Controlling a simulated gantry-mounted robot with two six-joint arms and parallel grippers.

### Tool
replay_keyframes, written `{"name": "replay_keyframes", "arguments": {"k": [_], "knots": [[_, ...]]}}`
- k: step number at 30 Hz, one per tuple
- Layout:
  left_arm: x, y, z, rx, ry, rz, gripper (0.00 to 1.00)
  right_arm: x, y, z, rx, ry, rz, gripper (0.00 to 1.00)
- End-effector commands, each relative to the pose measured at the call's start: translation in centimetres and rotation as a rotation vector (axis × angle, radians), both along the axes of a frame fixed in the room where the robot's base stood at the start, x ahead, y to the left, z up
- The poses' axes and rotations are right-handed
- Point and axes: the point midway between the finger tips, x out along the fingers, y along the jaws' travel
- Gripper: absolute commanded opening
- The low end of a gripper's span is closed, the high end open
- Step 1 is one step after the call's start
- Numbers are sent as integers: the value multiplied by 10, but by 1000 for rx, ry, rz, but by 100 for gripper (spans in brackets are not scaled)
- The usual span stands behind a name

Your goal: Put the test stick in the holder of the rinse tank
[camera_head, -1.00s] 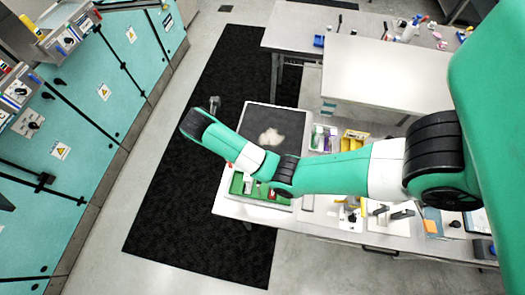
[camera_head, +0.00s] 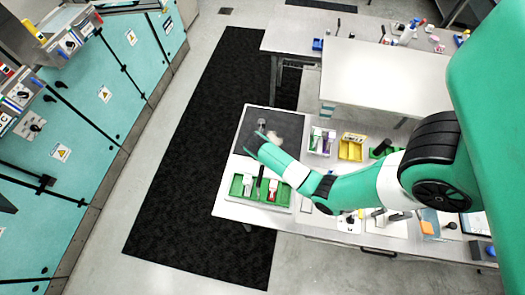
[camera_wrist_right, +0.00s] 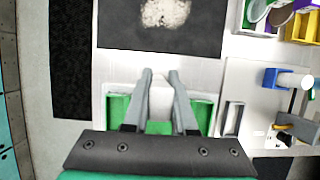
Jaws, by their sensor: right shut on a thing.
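In the head view the right gripper (camera_head: 260,184) shows as a dark upright shape at the green tray (camera_head: 236,187). A red and white item (camera_head: 272,190) lies in that tray, beside the gripper. Teal machine modules (camera_head: 85,100) stand on the left; I cannot tell which is the rinse tank, and no holder is clear. My left gripper is not in view.
A dark mat (camera_head: 285,130) with a pale patch lies behind the green tray. Purple-and-white (camera_head: 321,141) and yellow (camera_head: 351,147) bins stand to its right. A black floor mat (camera_head: 185,210) and open floor separate the table from the modules.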

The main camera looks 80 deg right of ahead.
Motion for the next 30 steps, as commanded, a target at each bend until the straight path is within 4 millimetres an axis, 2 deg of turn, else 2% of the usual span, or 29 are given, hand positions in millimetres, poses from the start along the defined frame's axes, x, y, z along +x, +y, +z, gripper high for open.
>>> {"name": "replay_keyframes", "arguments": {"k": [10,11,15,25,30], "knots": [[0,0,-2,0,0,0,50,0,0,-5,-1,-1,0,0],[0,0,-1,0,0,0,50,0,0,-4,-1,-1,0,28],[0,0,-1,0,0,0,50,0,0,-4,0,-1,0,54],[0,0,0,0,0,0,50,0,0,-1,-1,-1,0,55],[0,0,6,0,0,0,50,2,8,21,-2,-3,2,55]]}}
